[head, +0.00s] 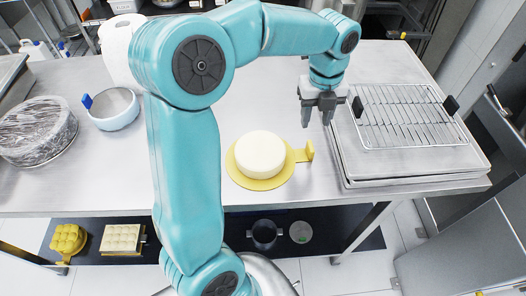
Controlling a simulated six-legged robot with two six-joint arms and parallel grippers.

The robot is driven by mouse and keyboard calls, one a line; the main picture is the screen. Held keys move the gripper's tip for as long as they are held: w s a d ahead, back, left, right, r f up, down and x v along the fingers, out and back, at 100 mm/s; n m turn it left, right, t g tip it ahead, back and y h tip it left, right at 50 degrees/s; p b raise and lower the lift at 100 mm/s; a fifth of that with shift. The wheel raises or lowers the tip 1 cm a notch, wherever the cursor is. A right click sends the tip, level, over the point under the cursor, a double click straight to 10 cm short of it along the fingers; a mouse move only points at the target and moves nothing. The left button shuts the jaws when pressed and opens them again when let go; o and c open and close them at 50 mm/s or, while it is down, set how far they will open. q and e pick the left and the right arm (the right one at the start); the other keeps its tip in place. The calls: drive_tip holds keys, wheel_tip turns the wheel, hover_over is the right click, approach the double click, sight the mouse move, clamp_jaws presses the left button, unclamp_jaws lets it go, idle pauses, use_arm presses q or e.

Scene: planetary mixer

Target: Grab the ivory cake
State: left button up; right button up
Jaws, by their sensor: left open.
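The ivory cake (260,154) is a round, smooth, pale block on a yellow round board (241,175) with a tab handle (304,153) on its right side. The board lies on the steel table near its front edge. My left gripper (317,122) hangs pointing down, above and to the right of the cake. Its dark fingers are open and apart from the cake, with nothing visible between them. My teal left arm crosses the middle of the view and hides part of the table. My right gripper is not in the view.
A wire rack (410,117) lies on stacked metal trays (420,172) at the right, close to my gripper. A film-covered bowl (38,130) and a small bowl with a blue clip (113,107) stand at the left. The table (280,95) is clear behind the cake.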

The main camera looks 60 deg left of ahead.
use_arm(q)
hover_over(311, 145)
wheel_tip(311, 145, down, 5)
drive_tip(key=shift+w+a+f, duration=0.1)
drive_tip(key=shift+w, duration=0.05)
drive_tip(key=shift+s+f, duration=0.2)
drive_tip(key=shift+f, duration=0.2)
wheel_tip(311, 145, down, 5)
drive_tip(key=shift+r, duration=0.1)
drive_tip(key=shift+c, duration=0.3)
clamp_jaws()
